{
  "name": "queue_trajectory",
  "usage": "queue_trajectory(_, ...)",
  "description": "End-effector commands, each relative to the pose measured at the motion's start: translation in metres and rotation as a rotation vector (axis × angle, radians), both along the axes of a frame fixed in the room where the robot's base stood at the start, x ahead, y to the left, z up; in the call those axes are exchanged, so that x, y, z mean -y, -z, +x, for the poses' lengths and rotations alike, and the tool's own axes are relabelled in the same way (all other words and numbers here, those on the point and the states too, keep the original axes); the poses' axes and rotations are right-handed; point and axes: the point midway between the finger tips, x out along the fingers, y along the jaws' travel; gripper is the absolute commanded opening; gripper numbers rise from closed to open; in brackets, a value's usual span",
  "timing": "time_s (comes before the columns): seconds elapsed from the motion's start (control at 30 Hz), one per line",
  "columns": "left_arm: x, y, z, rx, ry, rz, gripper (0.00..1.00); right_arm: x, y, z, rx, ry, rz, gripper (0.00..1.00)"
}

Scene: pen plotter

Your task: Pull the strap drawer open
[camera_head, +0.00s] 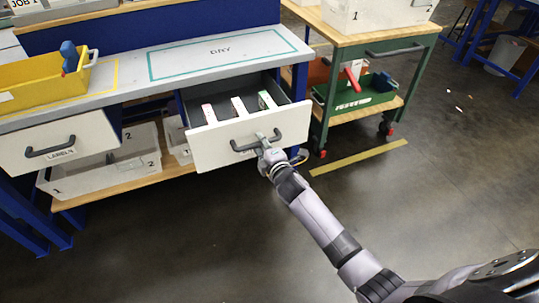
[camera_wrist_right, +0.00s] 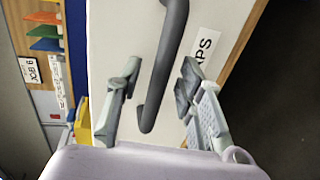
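The white-fronted strap drawer (camera_head: 215,150) under the bench is pulled out, with its dark inside and several small packs showing. Its dark bar handle (camera_head: 243,148) runs across the front. In the right wrist view, the handle (camera_wrist_right: 167,60) passes between the two fingers of my right gripper (camera_wrist_right: 158,85), beside a label ending in "APS" (camera_wrist_right: 206,45). The fingers are spread, with visible gaps to the handle on both sides. In the head view, my right gripper (camera_head: 267,142) is at the handle and partly hides it. My left gripper is not in view.
Another white drawer (camera_head: 85,135) with a "LABEL" tag stands out at the left. A yellow bin (camera_head: 40,85) sits on the bench (camera_head: 125,75). A green-framed cart (camera_head: 385,45) stands to the right. Floor (camera_head: 430,190) in front is clear.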

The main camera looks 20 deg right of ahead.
Motion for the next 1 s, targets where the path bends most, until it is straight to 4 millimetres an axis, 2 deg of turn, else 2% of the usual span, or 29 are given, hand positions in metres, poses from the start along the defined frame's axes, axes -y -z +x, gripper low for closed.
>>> queue_trajectory(0.4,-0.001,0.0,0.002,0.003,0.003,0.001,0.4,0.002,-0.014,-0.074,-0.002,-0.002,0.0,0.35)
queue_trajectory(0.53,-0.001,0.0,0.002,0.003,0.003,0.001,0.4,0.003,-0.018,-0.092,-0.003,0.0,0.0,0.35)
queue_trajectory(0.7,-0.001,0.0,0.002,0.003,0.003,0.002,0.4,0.004,-0.021,-0.105,-0.001,0.0,-0.001,0.35)
queue_trajectory(1.0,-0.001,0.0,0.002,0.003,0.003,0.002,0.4,0.004,-0.022,-0.107,-0.001,0.0,0.0,0.35)
